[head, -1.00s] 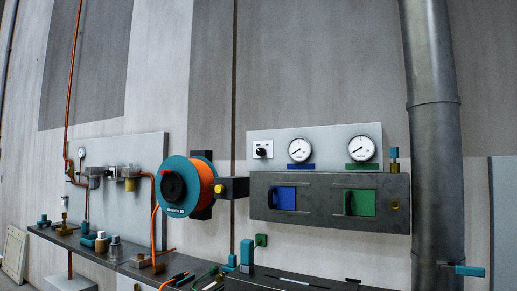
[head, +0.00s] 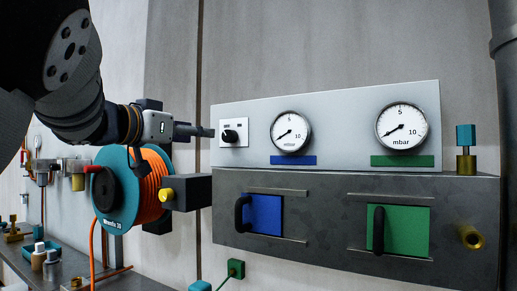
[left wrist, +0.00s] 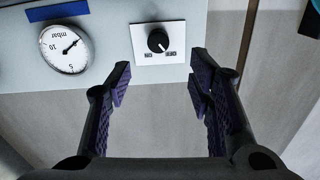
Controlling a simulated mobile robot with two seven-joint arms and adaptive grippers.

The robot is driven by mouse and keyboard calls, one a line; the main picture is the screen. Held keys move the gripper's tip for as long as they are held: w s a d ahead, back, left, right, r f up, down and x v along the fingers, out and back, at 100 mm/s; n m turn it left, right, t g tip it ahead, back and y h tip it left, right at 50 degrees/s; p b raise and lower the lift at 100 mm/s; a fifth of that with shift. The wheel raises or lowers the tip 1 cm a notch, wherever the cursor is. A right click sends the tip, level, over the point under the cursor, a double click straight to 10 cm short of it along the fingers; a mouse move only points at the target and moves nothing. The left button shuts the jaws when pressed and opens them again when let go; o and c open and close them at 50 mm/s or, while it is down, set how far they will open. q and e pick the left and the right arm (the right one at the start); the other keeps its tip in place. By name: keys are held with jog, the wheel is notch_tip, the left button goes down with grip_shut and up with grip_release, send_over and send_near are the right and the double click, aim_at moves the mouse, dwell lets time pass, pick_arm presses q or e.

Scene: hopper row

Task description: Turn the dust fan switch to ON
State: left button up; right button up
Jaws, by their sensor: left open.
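The dust fan switch is a black round knob (head: 230,136) on a white plate (head: 235,149), at the left end of the grey gauge panel. In the left wrist view, which is upside down, the knob (left wrist: 157,40) has ON and OFF labels beside it. Its pale mark seems to lean toward the OFF side. My left gripper (head: 205,131) comes in from the left, just short of the knob. In the wrist view the left gripper (left wrist: 161,72) is open and empty, its fingers apart, with the knob ahead between them. My right gripper is not in view.
Two gauges (head: 290,132) (head: 403,127) sit right of the switch. Below is a dark box (head: 330,190) with blue (head: 264,214) and green (head: 408,232) handled slides. An orange hose reel (head: 118,195) stands close below my left arm. Bare wall lies above.

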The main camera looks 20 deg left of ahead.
aim_at(227, 135)
pick_arm(q)
jog(key=w, duration=0.7)
jog(key=w+d, duration=0.1)
jog(key=w, duration=0.3)
jog(key=shift+d+r, duration=0.1)
jog(key=shift+c, duration=0.6)
grip_shut()
